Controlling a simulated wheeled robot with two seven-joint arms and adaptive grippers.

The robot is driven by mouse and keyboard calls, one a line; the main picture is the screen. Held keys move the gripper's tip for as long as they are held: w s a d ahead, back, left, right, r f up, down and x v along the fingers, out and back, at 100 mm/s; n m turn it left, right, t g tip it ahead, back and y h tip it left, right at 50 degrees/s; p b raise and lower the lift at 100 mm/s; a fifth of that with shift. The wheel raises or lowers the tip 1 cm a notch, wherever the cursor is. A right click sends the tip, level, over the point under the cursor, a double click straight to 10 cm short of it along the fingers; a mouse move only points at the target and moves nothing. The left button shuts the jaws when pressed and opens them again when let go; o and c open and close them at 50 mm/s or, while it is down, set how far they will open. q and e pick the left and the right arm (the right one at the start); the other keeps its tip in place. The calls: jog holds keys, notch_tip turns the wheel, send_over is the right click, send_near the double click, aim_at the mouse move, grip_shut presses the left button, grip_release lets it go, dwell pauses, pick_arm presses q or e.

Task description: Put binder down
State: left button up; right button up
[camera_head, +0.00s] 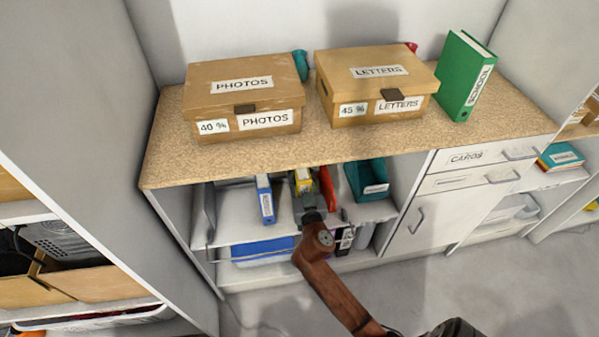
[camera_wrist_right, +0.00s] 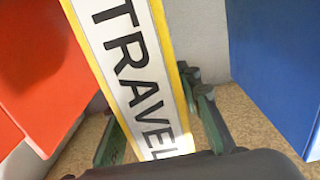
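The yellow binder (camera_head: 304,181) is inside the open shelf under the counter. It fills the middle of the right wrist view (camera_wrist_right: 128,60), its white spine label reading TRAVEL. My right gripper (camera_head: 308,203) reaches into this shelf from the front. Its green fingers (camera_wrist_right: 155,115) lie along both sides of the yellow binder and look closed against it. The gripper body hides the binder's lower end, so I cannot tell whether it rests on the shelf. My left gripper is not in view.
A blue binder (camera_head: 265,198) stands left of the yellow one, and a red binder (camera_head: 327,188) is to its right. A teal bin (camera_head: 367,180) is farther right. The counter (camera_head: 330,145) above holds a PHOTOS box (camera_head: 243,90), a LETTERS box (camera_head: 377,85) and a green binder (camera_head: 465,77).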

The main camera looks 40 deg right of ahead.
aim_at(305, 191)
jog(key=o, duration=0.4)
jog(key=shift+c, duration=0.2)
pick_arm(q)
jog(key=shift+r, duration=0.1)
pick_arm(e)
jog(key=shift+r, duration=0.1)
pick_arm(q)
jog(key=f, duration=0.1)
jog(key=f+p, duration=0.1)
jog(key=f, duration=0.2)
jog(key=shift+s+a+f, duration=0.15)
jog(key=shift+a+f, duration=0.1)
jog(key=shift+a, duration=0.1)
pick_arm(e)
jog(key=v, duration=0.7)
jog(key=shift+s+a, duration=0.2)
jog(key=shift+s, duration=0.05)
